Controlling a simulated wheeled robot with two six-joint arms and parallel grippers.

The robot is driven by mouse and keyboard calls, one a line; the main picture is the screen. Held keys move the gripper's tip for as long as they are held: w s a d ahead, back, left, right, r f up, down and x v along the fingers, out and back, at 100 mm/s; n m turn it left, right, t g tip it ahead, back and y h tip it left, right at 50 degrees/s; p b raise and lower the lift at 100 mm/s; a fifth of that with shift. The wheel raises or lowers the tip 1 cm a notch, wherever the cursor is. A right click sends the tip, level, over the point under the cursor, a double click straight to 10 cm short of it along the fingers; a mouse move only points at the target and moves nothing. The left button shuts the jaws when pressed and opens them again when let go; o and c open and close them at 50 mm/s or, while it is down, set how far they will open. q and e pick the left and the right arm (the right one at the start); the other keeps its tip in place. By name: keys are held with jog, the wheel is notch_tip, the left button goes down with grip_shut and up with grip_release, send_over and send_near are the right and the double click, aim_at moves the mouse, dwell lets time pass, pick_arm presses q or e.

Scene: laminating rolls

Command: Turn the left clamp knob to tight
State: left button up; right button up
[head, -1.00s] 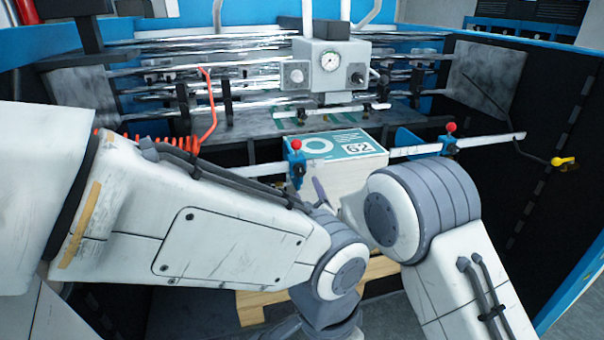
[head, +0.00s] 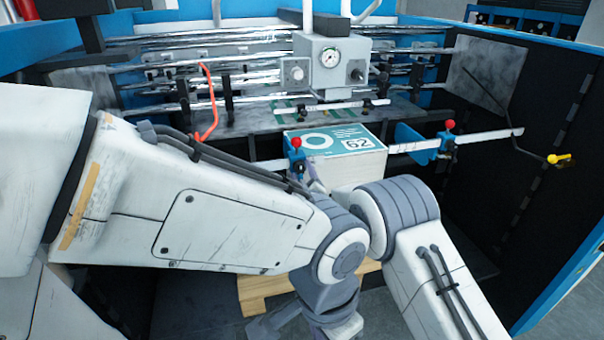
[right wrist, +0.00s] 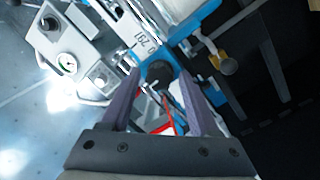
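The left clamp (head: 297,162) is blue with a red ball on top (head: 296,142). It sits on a pale bar at the left front of the paper stack (head: 345,150). My right gripper (head: 314,182) is just below and beside this clamp in the head view, partly hidden by my arms. In the right wrist view its two purple fingers (right wrist: 158,95) are apart. A dark round knob (right wrist: 158,72) shows between or just beyond the fingertips. Contact cannot be told. How far the knob is turned cannot be seen. My left gripper is not clearly in view.
The right clamp (head: 447,143) with a red ball is farther right on the bar. A gauge box (head: 330,60) stands behind the stack, in front of shiny rollers (head: 260,60). A yellow knob (head: 560,159) is at the right wall. A wooden pallet (head: 262,293) lies below.

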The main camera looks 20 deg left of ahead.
grip_shut()
jog(key=shift+f+m+b, duration=0.15)
jog(key=shift+m+b, duration=0.25)
jog(key=shift+b, duration=0.5)
jog(key=m+b, duration=0.7)
jog(key=b, duration=0.3)
jog(key=m+g+b, duration=0.1)
jog(key=m+b, duration=0.6)
jog(key=b, duration=0.3)
jog(key=shift+y+b, duration=0.3)
jog(key=shift+b, duration=0.1)
jog(key=shift+r+m+g+b, duration=0.3)
jog(key=shift+m+g+b, duration=0.1)
jog(key=shift+m+b, duration=0.8)
jog(key=shift+o, duration=1.5)
grip_release()
